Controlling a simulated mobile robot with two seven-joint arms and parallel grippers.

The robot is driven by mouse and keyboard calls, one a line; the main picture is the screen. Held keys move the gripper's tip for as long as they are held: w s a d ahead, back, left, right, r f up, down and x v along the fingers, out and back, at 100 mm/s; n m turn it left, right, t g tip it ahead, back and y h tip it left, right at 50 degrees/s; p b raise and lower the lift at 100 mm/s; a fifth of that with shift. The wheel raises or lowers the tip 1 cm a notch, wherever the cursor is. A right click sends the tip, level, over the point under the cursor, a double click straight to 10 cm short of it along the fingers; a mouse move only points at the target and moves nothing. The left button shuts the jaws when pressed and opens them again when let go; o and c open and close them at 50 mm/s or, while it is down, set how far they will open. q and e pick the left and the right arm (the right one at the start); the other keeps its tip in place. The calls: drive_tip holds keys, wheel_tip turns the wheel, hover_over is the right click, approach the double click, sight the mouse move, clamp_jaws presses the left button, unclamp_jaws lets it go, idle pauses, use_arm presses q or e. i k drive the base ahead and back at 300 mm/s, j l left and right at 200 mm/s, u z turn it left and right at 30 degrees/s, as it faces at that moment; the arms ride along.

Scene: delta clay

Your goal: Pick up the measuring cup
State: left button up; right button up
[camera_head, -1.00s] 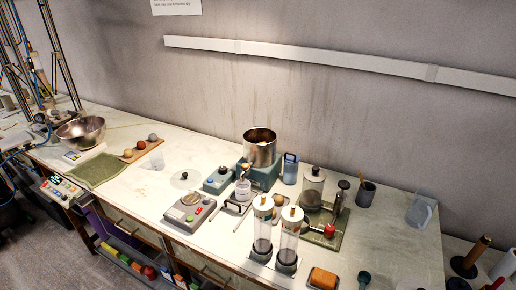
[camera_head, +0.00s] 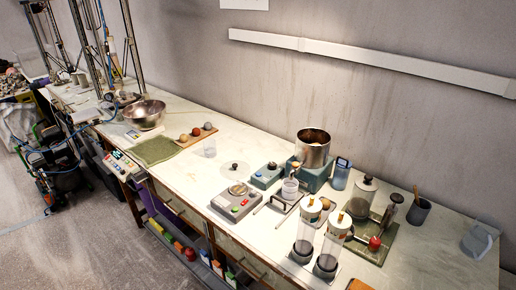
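I cannot tell for sure which vessel is the measuring cup. A clear, pale blue jug with a handle (camera_head: 478,241) is at the bench's far right. A blue container with a handle (camera_head: 341,174) stands behind the middle devices. Neither of my grippers is in view.
The long bench (camera_head: 185,175) runs along the wall. A steel bowl (camera_head: 145,114), green cloth (camera_head: 158,150), scale (camera_head: 237,199), steel pot (camera_head: 313,150) and two clear cylinders (camera_head: 304,235) stand on it. Open floor (camera_head: 85,235) lies at the lower left.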

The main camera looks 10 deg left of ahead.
sight(210, 149)
drive_tip(key=j+z, duration=0.15)
drive_tip(key=z, duration=0.5)
drive_tip(key=j+z, duration=0.35)
drive_tip(key=j, duration=0.2)
drive_tip(key=k+j+z, duration=0.15)
drive_tip(key=j+z, duration=0.2)
drive_tip(key=j, duration=0.15)
drive_tip(key=k+j, duration=0.1)
drive_tip(key=j, duration=0.25)
drive_tip(key=k+j+z, duration=0.15)
drive_tip(key=j, duration=0.2)
drive_tip(key=k+j, duration=0.1)
drive_tip(key=j, duration=0.25)
drive_tip(key=z, duration=0.05)
